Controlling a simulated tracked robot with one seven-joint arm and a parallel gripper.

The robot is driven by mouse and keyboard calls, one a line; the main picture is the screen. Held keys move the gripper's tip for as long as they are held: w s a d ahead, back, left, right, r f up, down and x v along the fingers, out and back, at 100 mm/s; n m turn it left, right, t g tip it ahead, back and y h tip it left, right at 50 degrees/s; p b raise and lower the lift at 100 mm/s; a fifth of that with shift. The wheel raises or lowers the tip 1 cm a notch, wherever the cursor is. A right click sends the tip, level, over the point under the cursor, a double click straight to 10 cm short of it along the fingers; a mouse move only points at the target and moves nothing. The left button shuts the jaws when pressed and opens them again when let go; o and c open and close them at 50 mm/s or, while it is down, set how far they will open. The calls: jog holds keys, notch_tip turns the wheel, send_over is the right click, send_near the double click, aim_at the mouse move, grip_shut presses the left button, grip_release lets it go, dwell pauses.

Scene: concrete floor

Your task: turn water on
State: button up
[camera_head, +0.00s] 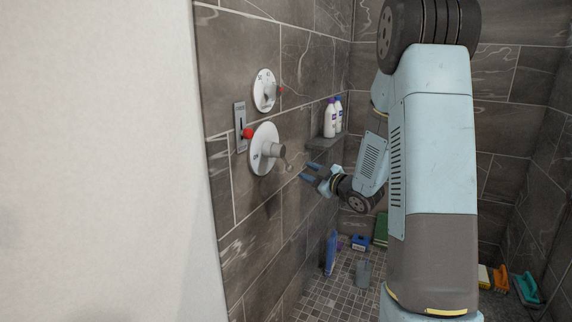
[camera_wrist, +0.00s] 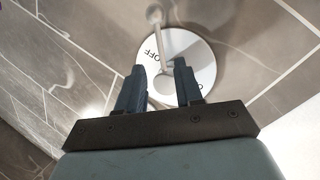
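The shower valve is a round white plate (camera_head: 263,149) on the tiled wall with a grey lever handle (camera_head: 277,153) at its middle. In the wrist view the plate (camera_wrist: 203,62) shows the letters "OFF", and the handle (camera_wrist: 154,17) lies just beyond my fingertips. My gripper (camera_head: 308,172) is to the right of the handle, its two blue fingers pointing at the wall. In the wrist view my gripper (camera_wrist: 159,68) is open, with a gap between the fingers and nothing held. I cannot tell how far the fingers are from the plate.
Above is a smaller numbered dial (camera_head: 263,91) with a red part. A grey plate (camera_head: 240,127) with a red knob (camera_head: 247,133) is beside the valve. Bottles (camera_head: 330,119) stand on a corner shelf (camera_head: 322,143). Cleaning items, including a blue bottle (camera_head: 331,253), stand on the floor.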

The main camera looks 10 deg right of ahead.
aim_at(287, 163)
jog(key=x, duration=1.1)
jog(key=shift+w+a, duration=0.1)
jog(key=shift+w, duration=0.2)
jog(key=shift+c, duration=0.3)
grip_shut()
